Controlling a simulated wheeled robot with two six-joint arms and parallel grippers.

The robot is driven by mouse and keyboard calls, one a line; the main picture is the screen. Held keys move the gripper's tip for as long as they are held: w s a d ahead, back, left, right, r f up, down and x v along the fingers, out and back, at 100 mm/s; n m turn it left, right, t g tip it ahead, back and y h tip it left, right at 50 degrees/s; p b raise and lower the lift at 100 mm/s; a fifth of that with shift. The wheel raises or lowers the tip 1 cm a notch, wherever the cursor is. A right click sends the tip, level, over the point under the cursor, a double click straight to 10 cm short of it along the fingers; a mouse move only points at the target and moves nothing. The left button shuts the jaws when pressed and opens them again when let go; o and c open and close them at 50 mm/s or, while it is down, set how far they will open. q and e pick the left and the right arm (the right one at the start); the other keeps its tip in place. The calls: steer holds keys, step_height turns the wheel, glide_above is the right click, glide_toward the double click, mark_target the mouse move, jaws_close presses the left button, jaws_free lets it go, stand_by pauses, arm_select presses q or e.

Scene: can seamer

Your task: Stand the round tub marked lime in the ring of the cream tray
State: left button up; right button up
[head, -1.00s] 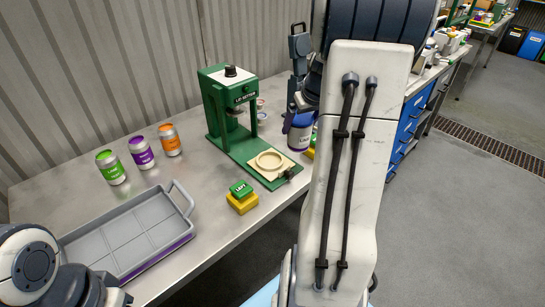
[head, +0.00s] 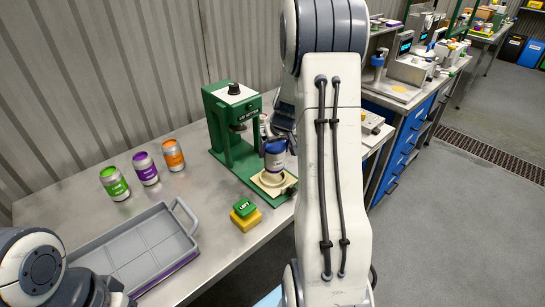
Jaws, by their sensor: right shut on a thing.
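A round tub (head: 275,160) with a blue and white side is held upright by my right gripper (head: 274,142), which is shut on it. Its marking is too small to read. The tub is over the ring of the cream tray (head: 259,182), which sits on the base of the green seamer. I cannot tell whether the tub's bottom touches the ring or is just above it. My right arm covers the area to the right. My left arm shows at the lower left, but its gripper is out of view.
The green seamer (head: 222,128) stands right behind the cream tray. A green and yellow button block marked left (head: 245,215) is in front. Green (head: 114,184), purple (head: 146,169) and orange (head: 173,156) cans stand at the left. A grey handled tray (head: 140,246) lies nearer.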

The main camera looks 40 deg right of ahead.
mark_target(273, 160)
steer(key=shift+w+a+f, duration=0.1)
steer(key=shift+w+f, duration=0.1)
steer(key=shift+w, duration=0.05)
steer(key=shift+f+b, duration=0.45)
steer(key=shift+f, duration=1.5)
steer(key=shift+f, duration=0.15)
steer(key=o, duration=1.3)
steer(key=shift+c, duration=0.2)
